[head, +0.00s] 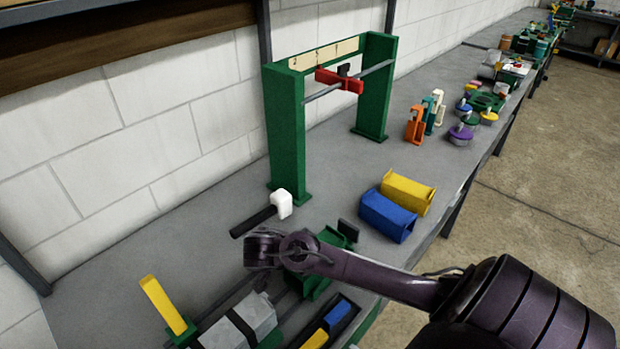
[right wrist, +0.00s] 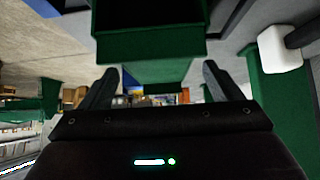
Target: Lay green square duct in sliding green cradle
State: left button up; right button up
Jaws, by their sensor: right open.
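A green piece (head: 333,240) shows partly behind my right arm in the head view, above dark rails. I cannot tell there whether it is the square duct, the cradle or both. In the right wrist view a green box-shaped piece with a dark open inside (right wrist: 150,45) lies just beyond my right gripper (right wrist: 160,85). That gripper's two fingers are apart, and part of the green piece shows between and past them. I cannot tell whether they touch it. In the head view my right arm covers much of this area. My left gripper is not in view.
A white-headed mallet (head: 283,204) lies beside the tall green frame (head: 285,135). Blue (head: 387,216) and yellow (head: 407,192) ducts lie to the right. A yellow upright (head: 163,305) and a grey block (head: 240,322) stand in front. The bench beside the left wall is clear.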

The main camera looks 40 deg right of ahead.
jog(key=shift+r+p, duration=0.45)
jog(key=shift+r, duration=0.35)
jog(key=shift+a+r+b, duration=0.25)
jog(key=shift+a+b, duration=0.35)
jog(key=shift+a, duration=0.15)
jog(key=p+v, duration=0.5)
jog(key=shift+d+r, duration=0.2)
jog(key=shift+d, duration=0.05)
jog(key=shift+s+a+r+p, duration=0.1)
jog(key=shift+a+r+p, duration=0.1)
jog(key=shift+a+p, duration=0.35)
jog(key=shift+d, duration=0.1)
jog(key=shift+f, duration=0.1)
